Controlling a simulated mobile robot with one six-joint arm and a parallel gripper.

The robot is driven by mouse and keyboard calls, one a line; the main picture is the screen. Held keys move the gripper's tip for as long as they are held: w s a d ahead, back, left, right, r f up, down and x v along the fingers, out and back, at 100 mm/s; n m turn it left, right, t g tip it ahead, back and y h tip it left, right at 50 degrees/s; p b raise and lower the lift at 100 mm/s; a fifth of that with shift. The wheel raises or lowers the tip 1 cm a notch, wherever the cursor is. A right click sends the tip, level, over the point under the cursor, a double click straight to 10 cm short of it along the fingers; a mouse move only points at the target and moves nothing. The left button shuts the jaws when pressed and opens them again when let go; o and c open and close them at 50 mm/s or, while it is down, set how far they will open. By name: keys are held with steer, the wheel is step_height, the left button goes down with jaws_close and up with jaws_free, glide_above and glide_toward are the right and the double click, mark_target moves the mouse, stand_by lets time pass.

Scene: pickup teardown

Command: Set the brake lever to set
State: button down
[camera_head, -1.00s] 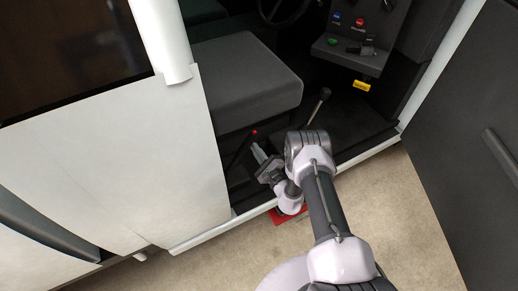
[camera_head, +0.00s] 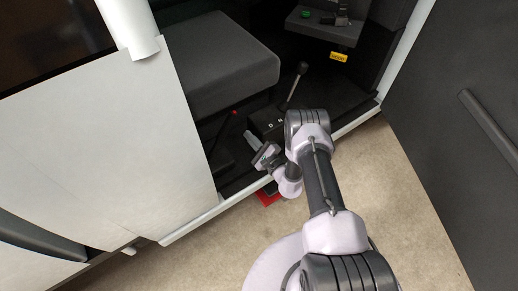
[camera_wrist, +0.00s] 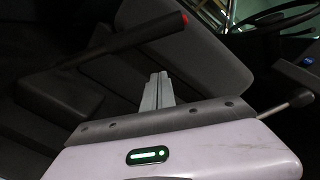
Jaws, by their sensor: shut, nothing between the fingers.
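The brake lever (camera_head: 224,130) is a dark handle with a red tip, low beside the seat inside the open cab. In the wrist view the lever (camera_wrist: 120,41) slants up to the right from its dark base, the red tip at its upper end. My gripper (camera_head: 249,136) is just right of the lever and a little below its tip in the head view. In the wrist view my gripper (camera_wrist: 158,77) has its light grey fingers together and empty. They point toward the seat and appear apart from the lever.
The grey seat (camera_head: 220,65) is behind the lever. A gear selector (camera_head: 294,87) stands to the right on a box marked with letters. The dash (camera_head: 325,27) is beyond it. The white door panel (camera_head: 100,150) is left, the dark open door (camera_head: 460,130) right. A red object (camera_head: 267,197) lies below my wrist.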

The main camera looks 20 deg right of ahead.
steer(key=p+v, duration=0.1)
steer(key=v, duration=0.6)
steer(key=shift+p, duration=0.3)
steer(key=shift+w+d+r, duration=0.1)
